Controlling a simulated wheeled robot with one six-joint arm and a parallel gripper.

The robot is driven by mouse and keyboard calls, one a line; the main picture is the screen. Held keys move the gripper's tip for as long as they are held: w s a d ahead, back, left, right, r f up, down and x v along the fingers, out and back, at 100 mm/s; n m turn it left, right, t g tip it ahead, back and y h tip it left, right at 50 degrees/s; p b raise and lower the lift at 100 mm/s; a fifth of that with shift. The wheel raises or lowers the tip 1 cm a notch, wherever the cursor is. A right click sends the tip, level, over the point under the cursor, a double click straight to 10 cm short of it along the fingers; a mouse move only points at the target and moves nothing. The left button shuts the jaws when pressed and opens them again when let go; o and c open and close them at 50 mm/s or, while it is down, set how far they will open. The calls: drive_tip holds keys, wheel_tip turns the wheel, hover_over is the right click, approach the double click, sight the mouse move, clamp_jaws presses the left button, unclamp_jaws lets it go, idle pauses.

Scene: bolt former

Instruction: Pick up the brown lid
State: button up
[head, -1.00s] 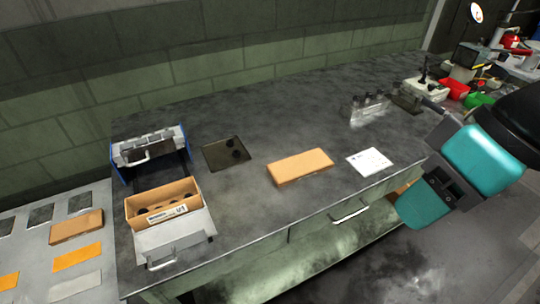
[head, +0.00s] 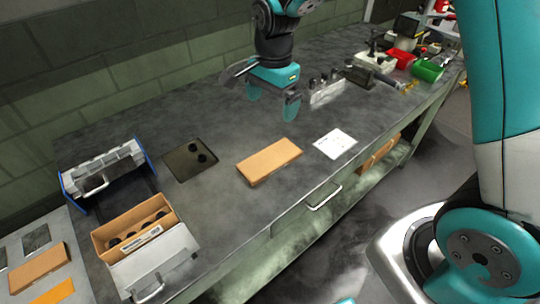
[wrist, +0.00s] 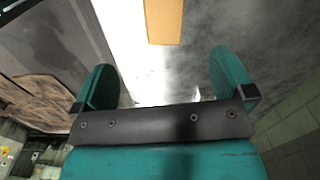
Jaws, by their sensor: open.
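The brown lid (head: 269,161) lies flat on the dark worktop, near the middle of the head view. In the wrist view, part of a brown block, apparently the lid (wrist: 163,20), shows at the top edge, beyond the fingertips. My gripper (head: 272,100) is open and empty. It hangs above the worktop behind the lid in the head view, apart from it. In the wrist view, its two teal fingers (wrist: 163,62) stand wide apart with nothing between them.
An open brown box (head: 136,226) with dark round parts stands at the left front. A blue-sided metal holder (head: 103,172) is behind it. A dark plate (head: 190,159) and white paper (head: 335,143) flank the lid. A clear rack (head: 328,90) stands near my gripper.

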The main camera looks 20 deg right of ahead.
wheel_tip(320, 180, down, 2)
drive_tip(key=w+m, duration=0.1)
drive_tip(key=m, duration=0.1)
drive_tip(key=p, duration=0.3)
hover_over(270, 158)
drive_tip(key=f, duration=1.1)
drive_tip(key=shift+w+d+f, duration=0.15)
drive_tip(key=shift+w+d, duration=0.05)
drive_tip(key=shift+d, duration=0.2)
drive_tip(key=shift+s+a+f+p, duration=0.15)
drive_tip(key=shift+f+p, duration=0.3)
drive_tip(key=shift+f, duration=0.95)
drive_tip(key=shift+a+f+p, duration=0.2)
drive_tip(key=shift+f+p, duration=0.2)
drive_tip(key=shift+f, duration=1)
drive_tip(key=c, duration=0.8)
